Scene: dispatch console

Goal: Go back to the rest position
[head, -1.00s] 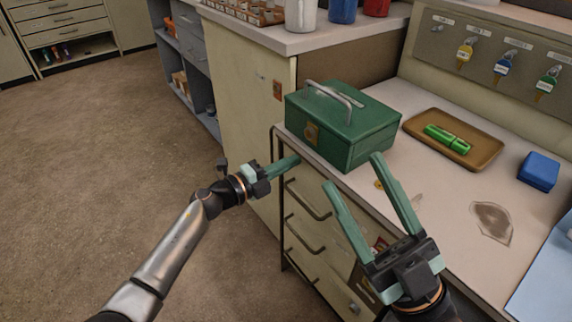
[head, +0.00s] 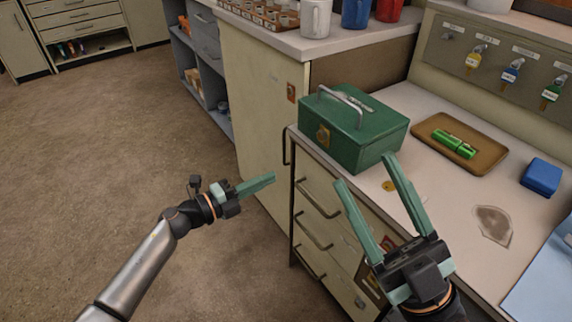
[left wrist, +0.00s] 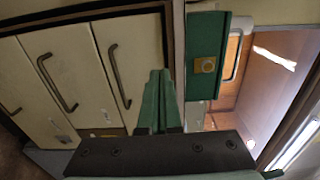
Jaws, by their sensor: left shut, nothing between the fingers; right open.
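My left gripper (head: 272,177) is shut and empty, held over the open floor to the left of the drawer cabinet. In the left wrist view its green fingers (left wrist: 157,75) are together, with drawer handles beyond them. My right gripper (head: 364,168) is open and empty, its two fingers spread in front of the desk edge, near the green metal box (head: 352,130). The box stands closed on the desk corner with its grey handle raised. The box also shows in the left wrist view (left wrist: 206,52).
A brown tray (head: 487,163) with green cylinders lies on the desk, with a blue box (head: 541,177) to its right. Keys (head: 511,72) hang on the wall panel. The drawer cabinet (head: 312,205) stands close to both grippers. The floor (head: 110,150) at left is clear.

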